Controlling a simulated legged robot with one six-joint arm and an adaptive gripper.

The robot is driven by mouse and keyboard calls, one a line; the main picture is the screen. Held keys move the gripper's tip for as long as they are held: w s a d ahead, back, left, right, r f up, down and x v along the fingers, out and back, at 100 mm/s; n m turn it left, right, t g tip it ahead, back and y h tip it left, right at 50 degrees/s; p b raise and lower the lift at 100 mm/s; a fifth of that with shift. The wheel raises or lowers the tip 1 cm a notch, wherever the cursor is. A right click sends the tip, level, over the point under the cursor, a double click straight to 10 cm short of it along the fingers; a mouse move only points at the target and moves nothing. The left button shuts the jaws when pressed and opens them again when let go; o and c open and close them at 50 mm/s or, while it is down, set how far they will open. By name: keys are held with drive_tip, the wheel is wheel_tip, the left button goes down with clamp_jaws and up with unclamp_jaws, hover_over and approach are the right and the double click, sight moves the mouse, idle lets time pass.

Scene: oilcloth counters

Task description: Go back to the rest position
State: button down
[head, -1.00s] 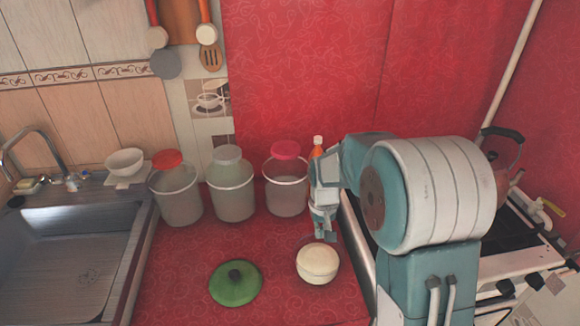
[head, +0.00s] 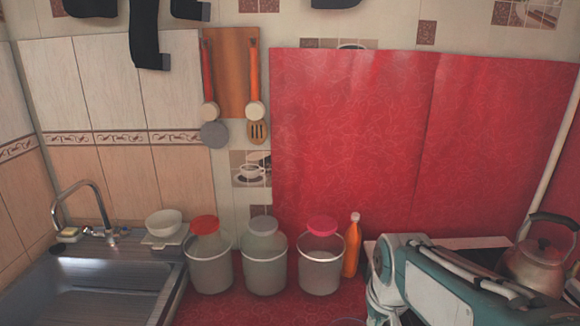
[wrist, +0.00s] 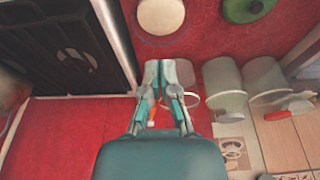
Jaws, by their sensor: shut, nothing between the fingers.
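My gripper (wrist: 161,72) shows in the wrist view with its two fingers together and nothing between them. It is above the red oilcloth counter (wrist: 70,135), and the orange bottle shows partly behind the fingers. In the head view my arm is folded low at the lower right, in front of the stove, and I cannot make out the fingers there. The round cream lidded pot (wrist: 160,15) and the green lid (wrist: 245,8) are at the top of the wrist view, apart from the gripper.
Three lidded containers (head: 209,268) stand against the wall beside an orange bottle (head: 352,248). The sink (head: 90,285) is at left, with a white bowl (head: 164,223) near it. A kettle (head: 540,265) is at right. Dark stove grates (wrist: 60,50) show in the wrist view.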

drive_tip(key=s+r+t, duration=0.2)
drive_tip(key=s+r, duration=0.1)
drive_tip(key=s, duration=0.9)
drive_tip(key=shift+s+r+t, duration=0.25)
drive_tip(key=shift+t, duration=0.05)
drive_tip(key=w+f+g, duration=0.3)
drive_tip(key=w+f, duration=0.1)
drive_tip(key=w, duration=1)
drive_tip(key=shift+w+f+g, duration=0.45)
drive_tip(key=shift+w+f, duration=1.25)
drive_tip(key=shift+f, duration=1.6)
drive_tip(key=shift+w+f+g, duration=0.4)
drive_tip(key=shift+w+f, duration=1.3)
drive_tip(key=shift+f, duration=1.65)
drive_tip(key=shift+w+f+g, duration=0.45)
drive_tip(key=shift+w+f, duration=1.25)
drive_tip(key=shift+f, duration=1.6)
drive_tip(key=shift+f, duration=0.1)
